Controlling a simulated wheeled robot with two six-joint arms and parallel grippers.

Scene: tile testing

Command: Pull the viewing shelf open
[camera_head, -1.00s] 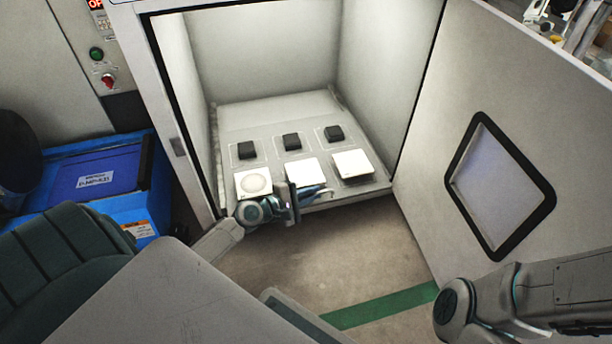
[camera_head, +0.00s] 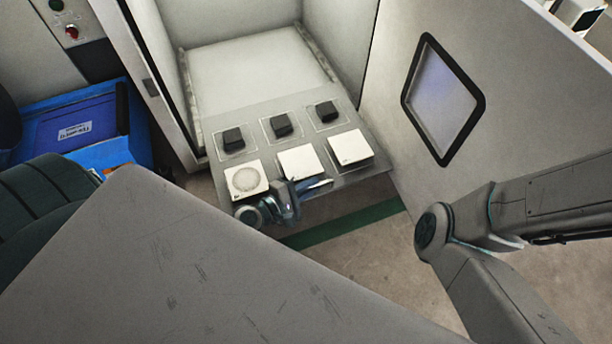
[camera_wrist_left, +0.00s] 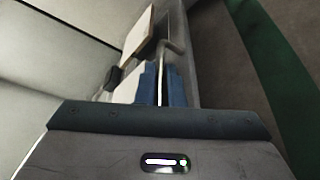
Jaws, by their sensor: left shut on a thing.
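The viewing shelf (camera_head: 350,182) is a grey slab that sticks out through the front opening of the white cabinet. It carries a row of dark blocks on square plates and a front row of pale tiles. My left gripper (camera_head: 318,186) is at the shelf's front edge, just in front of the tiles. In the left wrist view its blue fingers (camera_wrist_left: 160,88) are shut on the shelf's thin metal handle (camera_wrist_left: 164,58).
The cabinet door (camera_head: 395,60) with a dark-framed window stands open at the right. A blue bin (camera_head: 110,135) stands left of the cabinet. Open floor with a green stripe (camera_head: 345,224) lies in front of the shelf.

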